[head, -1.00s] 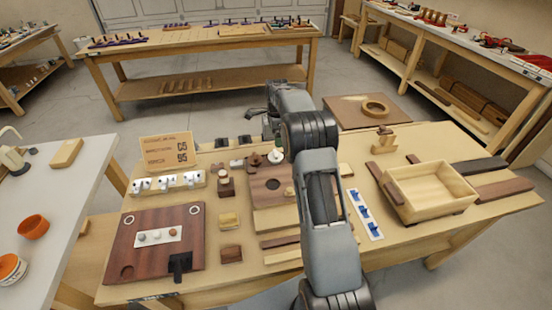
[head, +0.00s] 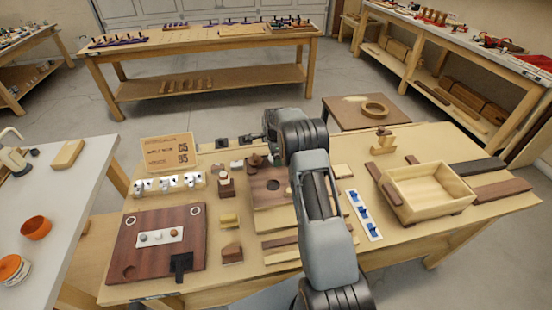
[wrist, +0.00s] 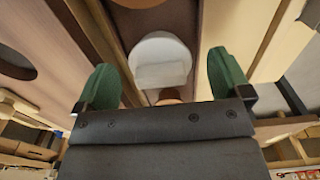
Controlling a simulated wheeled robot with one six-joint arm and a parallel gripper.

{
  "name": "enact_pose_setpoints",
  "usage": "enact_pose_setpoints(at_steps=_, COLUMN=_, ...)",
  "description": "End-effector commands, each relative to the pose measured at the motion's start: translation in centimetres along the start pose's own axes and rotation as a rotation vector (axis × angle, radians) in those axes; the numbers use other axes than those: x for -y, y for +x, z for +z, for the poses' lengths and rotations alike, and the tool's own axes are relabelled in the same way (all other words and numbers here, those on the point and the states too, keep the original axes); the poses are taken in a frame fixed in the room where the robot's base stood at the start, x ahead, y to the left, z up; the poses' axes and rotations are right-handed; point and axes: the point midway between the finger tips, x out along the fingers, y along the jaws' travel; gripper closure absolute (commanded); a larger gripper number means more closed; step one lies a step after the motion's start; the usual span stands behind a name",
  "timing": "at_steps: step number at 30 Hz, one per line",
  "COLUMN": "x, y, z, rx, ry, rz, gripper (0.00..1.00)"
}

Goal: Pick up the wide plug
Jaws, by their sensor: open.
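In the wrist view a pale, round-topped piece (wrist: 160,50) with a flat, squarish face lies between my green fingertips. It looks like the wide plug, but I cannot be sure. My gripper (wrist: 162,82) is open, one finger on each side of it, with visible gaps. A brown rounded part (wrist: 170,96) shows just below the pale piece. In the head view my arm hides most of my gripper and the pale piece. A board with a round dark hole (head: 272,184) lies in front of the arm.
A wooden tray (head: 430,205) stands at the right of the bench. A strip with blue pieces (head: 363,215) lies right of my arm. A dark red board (head: 150,262) lies at the left, with small wooden blocks (head: 231,253) beside it.

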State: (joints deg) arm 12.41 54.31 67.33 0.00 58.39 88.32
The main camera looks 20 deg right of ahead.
Motion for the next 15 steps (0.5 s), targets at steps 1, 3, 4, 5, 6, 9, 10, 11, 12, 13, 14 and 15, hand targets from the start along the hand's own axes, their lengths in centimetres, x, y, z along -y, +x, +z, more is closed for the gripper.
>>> enact_pose_setpoints(at_steps=1, x=0.0, y=0.04, z=0.0, rx=0.0, ry=0.0, rz=0.0, gripper=0.04)
enact_pose_setpoints(at_steps=3, x=0.01, y=0.03, z=0.0, rx=0.0, ry=0.0, rz=0.0, gripper=0.04)
enact_pose_setpoints(at_steps=4, x=0.01, y=0.03, z=0.0, rx=0.0, ry=0.0, rz=0.0, gripper=0.04)
enact_pose_setpoints(at_steps=5, x=0.01, y=0.02, z=0.0, rx=0.0, ry=0.0, rz=0.0, gripper=0.04)
enact_pose_setpoints(at_steps=6, x=0.01, y=0.02, z=0.0, rx=0.0, ry=0.0, rz=0.0, gripper=0.05)
enact_pose_setpoints(at_steps=9, x=0.01, y=0.01, z=0.0, rx=0.0, ry=0.0, rz=-0.001, gripper=0.15)
enact_pose_setpoints(at_steps=10, x=0.01, y=0.01, z=0.0, rx=0.0, ry=0.0, rz=-0.001, gripper=0.18)
enact_pose_setpoints(at_steps=11, x=0.01, y=0.0, z=0.0, rx=0.0, ry=0.0, rz=-0.001, gripper=0.21)
enact_pose_setpoints(at_steps=12, x=0.01, y=0.0, z=0.0, rx=0.0, ry=0.0, rz=-0.001, gripper=0.24)
enact_pose_setpoints(at_steps=13, x=0.01, y=0.0, z=0.0, rx=0.0, ry=0.0, rz=-0.001, gripper=0.27)
enact_pose_setpoints(at_steps=14, x=0.01, y=-0.01, z=0.0, rx=0.0, ry=0.0, rz=-0.001, gripper=0.3)
enact_pose_setpoints(at_steps=15, x=0.01, y=-0.01, z=0.0, rx=0.0, ry=0.0, rz=-0.001, gripper=0.34)
